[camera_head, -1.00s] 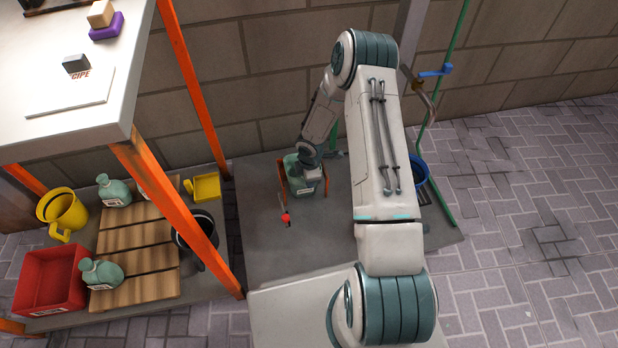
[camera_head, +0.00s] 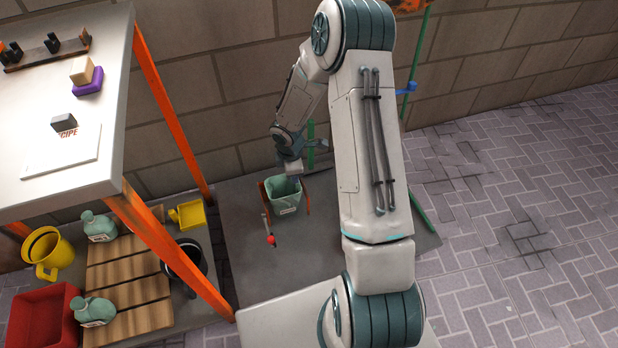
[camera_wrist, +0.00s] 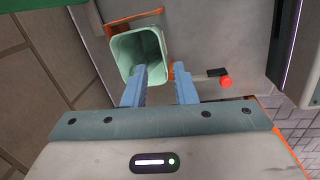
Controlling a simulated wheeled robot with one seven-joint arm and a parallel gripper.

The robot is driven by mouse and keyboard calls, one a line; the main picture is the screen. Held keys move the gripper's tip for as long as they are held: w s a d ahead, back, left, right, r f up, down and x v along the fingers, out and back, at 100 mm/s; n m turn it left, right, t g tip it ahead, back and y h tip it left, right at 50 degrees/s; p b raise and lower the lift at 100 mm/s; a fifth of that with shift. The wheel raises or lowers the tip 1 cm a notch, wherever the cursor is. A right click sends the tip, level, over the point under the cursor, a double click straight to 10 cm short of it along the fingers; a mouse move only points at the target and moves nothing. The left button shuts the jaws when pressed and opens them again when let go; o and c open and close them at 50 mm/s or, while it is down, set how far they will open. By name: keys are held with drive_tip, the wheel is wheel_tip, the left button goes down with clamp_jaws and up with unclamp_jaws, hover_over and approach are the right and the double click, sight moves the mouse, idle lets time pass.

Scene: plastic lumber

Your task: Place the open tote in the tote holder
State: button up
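The open tote (camera_head: 285,197) is pale green and stands upright between the orange sides of the tote holder (camera_head: 264,194), on a low grey platform. In the wrist view the tote (camera_wrist: 137,42) shows its empty inside, with an orange part of the holder (camera_wrist: 142,18) along its edge. My gripper (camera_head: 292,176) is just above and behind the tote's rim. In the wrist view my gripper (camera_wrist: 160,74) has its blue fingers well apart with nothing clamped between them. The left finger overlaps the tote's opening and the right one is beside it. Whether a finger touches the tote I cannot tell.
A red-knobbed lever (camera_head: 271,240) stands in front of the holder. A shelf unit with orange posts (camera_head: 170,110) is at the left, holding bottles, a red bin (camera_head: 40,318) and a yellow jug (camera_head: 46,252). A brick wall is behind.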

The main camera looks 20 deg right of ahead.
drive_tip(key=s+d+r+m+h, duration=0.1)
drive_tip(key=s+r+m, duration=0.55)
drive_tip(key=r, duration=0.55)
drive_tip(key=s+r+m, duration=0.5)
drive_tip(key=s+r, duration=0.3)
drive_tip(key=r, duration=0.3)
drive_tip(key=s+a+r+m+y, duration=0.1)
drive_tip(key=s+r+m, duration=0.3)
drive_tip(key=s, duration=0.5)
drive_tip(key=shift+a+r+m+y, duration=0.25)
drive_tip(key=shift+a+m+y, duration=0.15)
drive_tip(key=shift+a, duration=0.5)
